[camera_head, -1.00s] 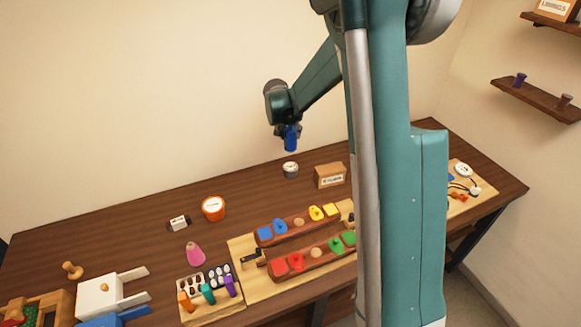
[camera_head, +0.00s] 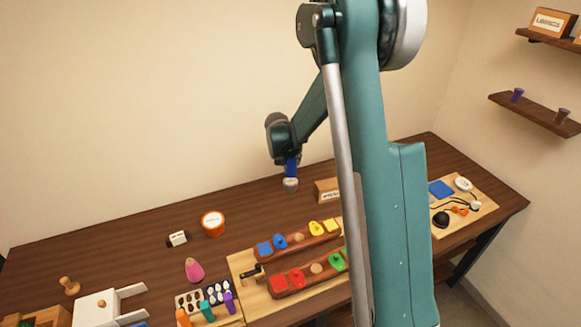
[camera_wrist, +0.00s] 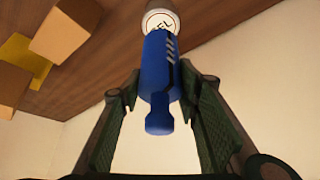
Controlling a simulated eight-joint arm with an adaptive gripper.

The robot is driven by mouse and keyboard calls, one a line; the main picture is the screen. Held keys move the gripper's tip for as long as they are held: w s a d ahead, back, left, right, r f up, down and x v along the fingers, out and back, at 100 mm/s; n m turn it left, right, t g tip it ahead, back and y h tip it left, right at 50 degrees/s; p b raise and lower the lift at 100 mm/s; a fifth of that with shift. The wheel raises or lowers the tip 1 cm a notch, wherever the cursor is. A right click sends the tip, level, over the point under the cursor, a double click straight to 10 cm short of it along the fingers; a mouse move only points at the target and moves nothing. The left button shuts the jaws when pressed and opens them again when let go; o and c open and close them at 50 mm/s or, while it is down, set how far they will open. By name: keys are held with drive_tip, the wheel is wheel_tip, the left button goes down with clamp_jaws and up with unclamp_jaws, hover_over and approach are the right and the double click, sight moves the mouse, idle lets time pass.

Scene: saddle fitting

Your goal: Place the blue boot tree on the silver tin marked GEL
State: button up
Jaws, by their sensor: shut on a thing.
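The blue boot tree (camera_head: 290,168) is upright in my gripper (camera_head: 288,160), directly over the silver tin (camera_head: 290,186). In the wrist view the blue boot tree (camera_wrist: 159,75) lies between the two dark fingers of my gripper (camera_wrist: 160,92). Its far end overlaps the tin's white top (camera_wrist: 160,20), where part of the GEL lettering shows. The lower end appears at the tin's lid; whether they touch I cannot tell.
A wooden box with a label (camera_head: 327,190) stands just right of the tin, partly behind my arm. An orange tub (camera_head: 213,223) and a small black-and-white block (camera_head: 178,239) stand to the left. Racks of coloured pieces (camera_head: 300,240) lie in front.

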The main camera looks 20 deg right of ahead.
sight(290, 166)
drive_tip(key=shift+f, duration=1.85)
drive_tip(key=shift+f, duration=0.15)
drive_tip(key=o, duration=1)
drive_tip(key=shift+v, duration=6.1)
drive_tip(key=shift+w+d, duration=0.1)
